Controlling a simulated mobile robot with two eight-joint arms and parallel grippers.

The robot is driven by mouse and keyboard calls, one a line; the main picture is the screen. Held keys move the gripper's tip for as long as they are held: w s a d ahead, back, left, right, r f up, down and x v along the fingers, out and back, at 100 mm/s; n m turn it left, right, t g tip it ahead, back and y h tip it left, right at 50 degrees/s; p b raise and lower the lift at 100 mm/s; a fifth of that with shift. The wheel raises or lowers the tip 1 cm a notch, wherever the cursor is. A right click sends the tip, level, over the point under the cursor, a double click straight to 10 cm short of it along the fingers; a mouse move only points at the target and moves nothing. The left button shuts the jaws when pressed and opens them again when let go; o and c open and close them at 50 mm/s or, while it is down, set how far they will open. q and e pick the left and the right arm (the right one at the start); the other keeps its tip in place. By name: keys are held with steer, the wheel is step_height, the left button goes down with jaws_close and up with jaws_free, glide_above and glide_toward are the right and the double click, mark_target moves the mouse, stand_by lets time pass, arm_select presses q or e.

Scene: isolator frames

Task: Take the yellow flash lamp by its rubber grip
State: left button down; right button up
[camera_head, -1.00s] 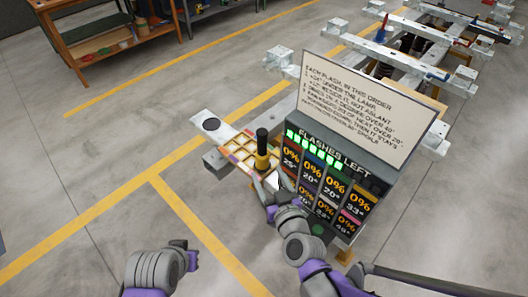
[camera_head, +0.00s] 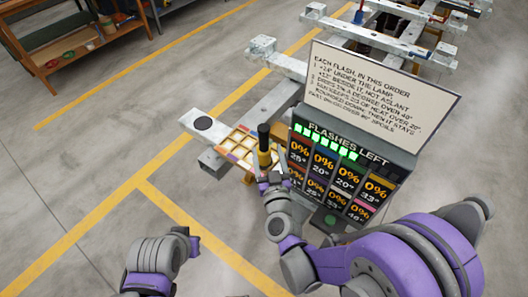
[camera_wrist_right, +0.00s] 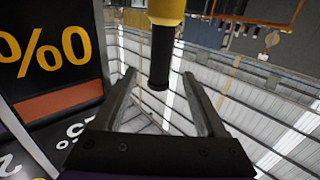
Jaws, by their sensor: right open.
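The flash lamp (camera_head: 264,157) stands upright by the gridded tray, with a yellow body and a black grip on top. In the right wrist view its black grip (camera_wrist_right: 161,55) hangs down from the yellow part (camera_wrist_right: 166,10), as that view appears upside down. My right gripper (camera_head: 272,180) is just below and in front of the lamp in the head view. In the right wrist view my right gripper (camera_wrist_right: 160,82) is open, with the grip's end seen between its fingers, not clasped. My left gripper (camera_head: 190,243) is low at the left, its jaws unclear.
A tray with yellowish cells (camera_head: 238,145) lies beside the lamp on a pale beam (camera_head: 188,117). A dark panel marked FLASHES LEFT (camera_head: 345,170), with a text board (camera_head: 380,95) above, stands close right of my gripper.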

mark_target(265, 141)
steer(key=w, duration=0.2)
steer(key=w+p, duration=0.1)
steer(key=w, duration=0.1)
steer(key=w+a, duration=0.1)
steer(key=w, duration=0.1)
steer(key=shift+w+f+p, duration=0.2)
steer(key=shift+w+p, duration=0.1)
steer(key=shift+w, duration=0.05)
steer(key=shift+s, duration=0.1)
jaws_close()
stand_by(1.0)
